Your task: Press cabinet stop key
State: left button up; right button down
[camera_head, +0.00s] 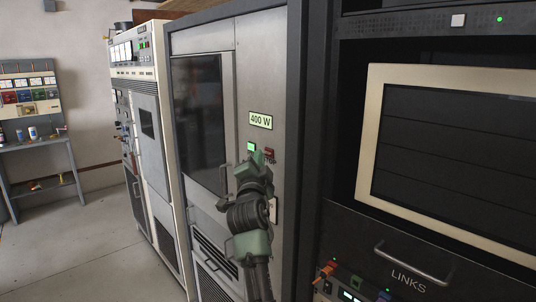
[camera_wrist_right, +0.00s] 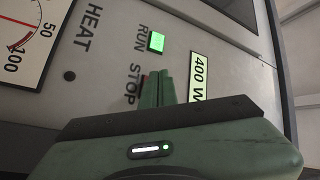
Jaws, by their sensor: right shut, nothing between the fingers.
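The grey cabinet (camera_head: 262,80) stands in the middle of the head view with a "400 W" display (camera_head: 260,120). Below the display are a lit green run key (camera_head: 251,147) and a red stop key (camera_head: 269,153). My right gripper (camera_head: 250,165) is in front of the panel just below these keys, its fingers shut and empty. In the right wrist view the shut green fingers (camera_wrist_right: 157,88) point at the panel beside the word STOP. They cover most of the red stop key (camera_wrist_right: 144,80); whether they touch it I cannot tell. The green run key (camera_wrist_right: 157,42) is lit. My left gripper is not in view.
A meter marked HEAT (camera_wrist_right: 28,35) is on the same panel. A dark rack (camera_head: 430,262) with a cream-framed screen (camera_head: 374,130) stands close on the right. A cream cabinet (camera_head: 150,150) and a workbench (camera_head: 35,145) are on the left, with open floor between.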

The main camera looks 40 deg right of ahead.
jog(key=shift+d, duration=0.1)
dwell(0.5)
jog(key=shift+d, duration=0.35)
jog(key=shift+d+b, duration=0.3)
jog(key=shift+d, duration=0.05)
dwell(0.5)
jog(key=shift+a, duration=0.1)
jog(key=shift+a+b, duration=0.55)
jog(key=shift+a, duration=0.15)
